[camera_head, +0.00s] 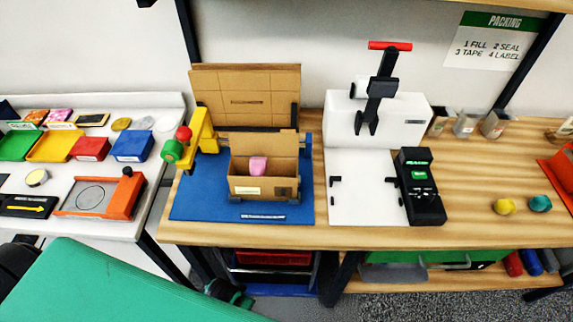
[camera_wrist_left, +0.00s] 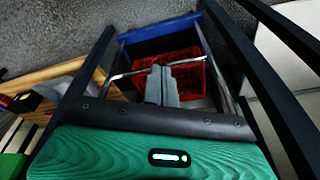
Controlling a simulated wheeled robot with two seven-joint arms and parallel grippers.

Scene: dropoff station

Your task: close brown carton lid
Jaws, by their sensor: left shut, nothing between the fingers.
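The small brown carton (camera_head: 262,187) stands upright on a blue mat (camera_head: 195,205) on the wooden bench in the head view. It is open at the top, and its lid (camera_head: 262,143) stands up at the back. A pink item (camera_head: 258,165) shows inside. My left gripper (camera_wrist_left: 160,72) shows in the left wrist view, its grey fingers together and empty. It is low, in front of the under-bench area, apart from the carton. It cannot be made out clearly in the head view. My right gripper is not in view.
A tall cardboard panel (camera_head: 246,95) stands behind the carton, and a yellow arm-like fixture (camera_head: 200,130) stands left of it. A white press (camera_head: 375,115) is to the right. Under the bench is a red crate (camera_head: 274,257), also in the wrist view (camera_wrist_left: 185,92).

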